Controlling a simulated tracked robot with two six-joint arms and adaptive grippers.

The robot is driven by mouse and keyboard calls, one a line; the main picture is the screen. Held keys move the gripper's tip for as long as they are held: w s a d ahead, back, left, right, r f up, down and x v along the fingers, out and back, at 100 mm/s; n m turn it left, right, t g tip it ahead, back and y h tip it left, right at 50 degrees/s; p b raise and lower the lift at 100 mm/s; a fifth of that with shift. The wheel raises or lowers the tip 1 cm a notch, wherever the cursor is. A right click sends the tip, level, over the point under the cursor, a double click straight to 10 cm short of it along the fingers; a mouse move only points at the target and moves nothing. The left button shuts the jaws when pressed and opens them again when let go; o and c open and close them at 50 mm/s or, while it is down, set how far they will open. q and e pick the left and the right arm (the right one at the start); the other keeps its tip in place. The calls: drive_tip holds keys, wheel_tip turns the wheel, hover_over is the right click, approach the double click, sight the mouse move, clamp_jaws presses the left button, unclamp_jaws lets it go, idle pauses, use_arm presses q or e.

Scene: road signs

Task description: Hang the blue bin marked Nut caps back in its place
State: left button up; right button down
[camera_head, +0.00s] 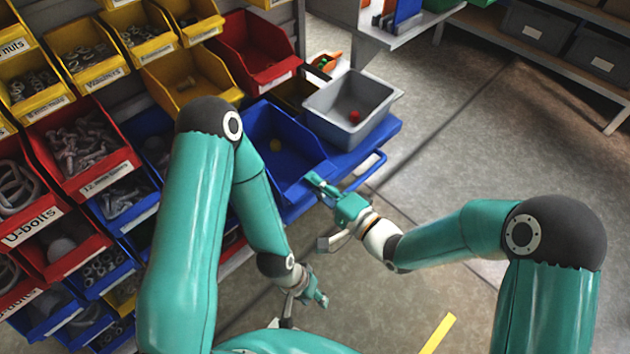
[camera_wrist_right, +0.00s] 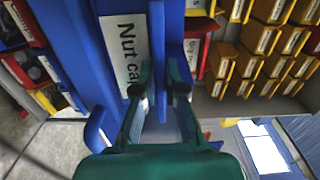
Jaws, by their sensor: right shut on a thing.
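The blue bin (camera_head: 283,165) is in the middle of the head view, with its open top facing up and a small yellow ball inside. Its white label reading "Nut cap…" (camera_wrist_right: 126,48) shows in the right wrist view, partly cut off by a finger. My right gripper (camera_head: 318,187) is shut on the front edge of this bin; its fingers (camera_wrist_right: 165,85) straddle a blue wall in the wrist view. My left gripper (camera_head: 318,298) hangs low and apart from the bin; its jaw opening is unclear. My left arm hides part of the rack beside the bin.
A rack with red, yellow and blue bins fills the left; a red bin (camera_head: 255,50) is above the blue one. A grey bin (camera_head: 350,108) with a red ball stands on a blue cart (camera_head: 375,150) close by. Open floor (camera_head: 480,130) lies to the right.

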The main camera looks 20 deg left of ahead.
drive_tip(key=shift+r+p, duration=0.75)
drive_tip(key=shift+r, duration=0.65)
drive_tip(key=v, duration=1.2)
idle(0.9)
